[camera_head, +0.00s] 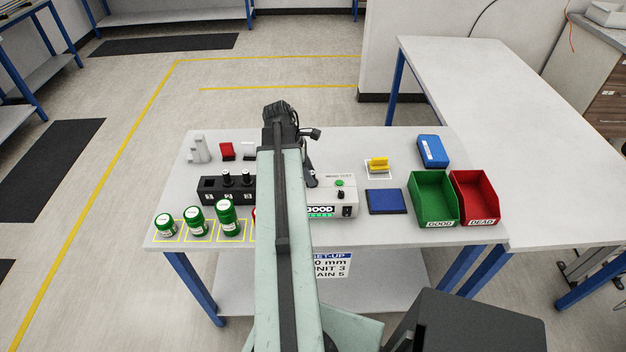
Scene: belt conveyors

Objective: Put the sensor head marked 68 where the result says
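The tester (346,203) is a pale box on the table, partly hidden behind my arm. Its display (320,210) reads GOOD above a row of green lights. The black rack (215,197) to its left has numbered places and small black heads (226,178) standing in it; no mark 68 is readable. A dark slim part (311,178) shows by the tester's left end; I cannot tell whether it is a sensor head or part of my gripper. My gripper (309,150) is mostly hidden by my arm, above the tester. The green GOOD bin (434,223) and red DEAD bin (484,221) look empty.
Green jars (195,222) stand in yellow squares at front left. A blue pad (386,201), a yellow block (378,165) and a blue box (433,151) lie right of the tester. Red and grey pieces (227,152) are at back left. Another table adjoins at right.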

